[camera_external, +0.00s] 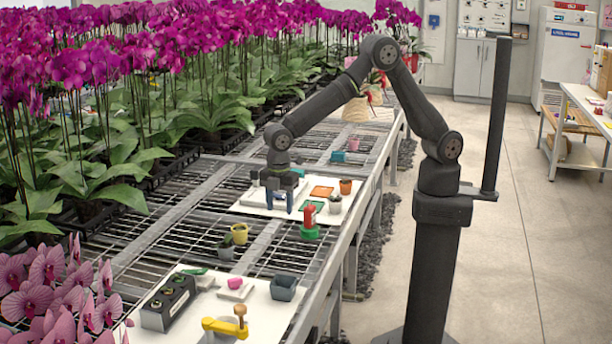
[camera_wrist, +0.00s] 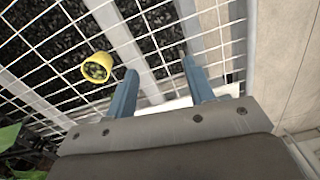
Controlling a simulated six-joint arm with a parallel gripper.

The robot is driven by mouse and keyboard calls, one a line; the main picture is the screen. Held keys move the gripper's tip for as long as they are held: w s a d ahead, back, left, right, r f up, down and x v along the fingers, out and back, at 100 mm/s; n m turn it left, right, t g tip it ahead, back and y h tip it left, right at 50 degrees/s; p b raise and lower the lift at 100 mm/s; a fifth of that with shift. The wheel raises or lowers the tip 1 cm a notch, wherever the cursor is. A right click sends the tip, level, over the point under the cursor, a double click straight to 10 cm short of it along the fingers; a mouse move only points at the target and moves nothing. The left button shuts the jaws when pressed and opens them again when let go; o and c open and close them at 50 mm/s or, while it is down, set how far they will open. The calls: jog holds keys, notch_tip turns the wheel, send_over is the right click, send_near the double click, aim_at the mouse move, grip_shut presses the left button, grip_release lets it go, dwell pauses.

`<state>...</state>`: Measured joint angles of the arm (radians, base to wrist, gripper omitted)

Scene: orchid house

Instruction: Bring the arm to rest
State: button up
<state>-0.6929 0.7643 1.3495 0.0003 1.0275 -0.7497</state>
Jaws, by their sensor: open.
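My gripper (camera_external: 279,203) hangs pointing down over the far white board in the external view, with the arm arched above the bench. In the wrist view, my gripper (camera_wrist: 158,68) shows two blue fingers spread apart, with nothing between them. I cannot tell how high the fingertips are above the board. A yellow pot (camera_wrist: 97,67) with a small plant lies left of the fingers in the wrist view. The same yellow pot (camera_external: 240,234) stands on the mesh bench in the external view, apart from the gripper.
A red item on a green base (camera_external: 309,221), a terracotta pot (camera_external: 346,186) and an orange square (camera_external: 321,191) are near the gripper. A grey bin (camera_external: 284,288), a black tray (camera_external: 168,302) and a yellow tool (camera_external: 225,327) are nearer the camera. Orchids fill the left side.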

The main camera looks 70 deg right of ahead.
jog(key=shift+n, duration=0.3)
jog(key=s+a+f, duration=0.1)
jog(key=a+f, duration=0.1)
jog(key=a, duration=0.2)
jog(key=s+a+f, duration=0.1)
jog(key=a+f, duration=0.1)
jog(key=a, duration=0.2)
jog(key=s+a+f, duration=0.1)
jog(key=a+f, duration=0.1)
jog(key=a, duration=0.2)
jog(key=shift+s+a, duration=0.1)
jog(key=shift+a, duration=0.05)
jog(key=w+d+r, duration=0.1)
jog(key=d+r, duration=0.2)
jog(key=d, duration=0.6)
jog(key=w+d+r+m, duration=0.1)
jog(key=d+r, duration=0.3)
jog(key=d, duration=0.5)
jog(key=shift+w+d, duration=0.2)
jog(key=shift+w, duration=0.3)
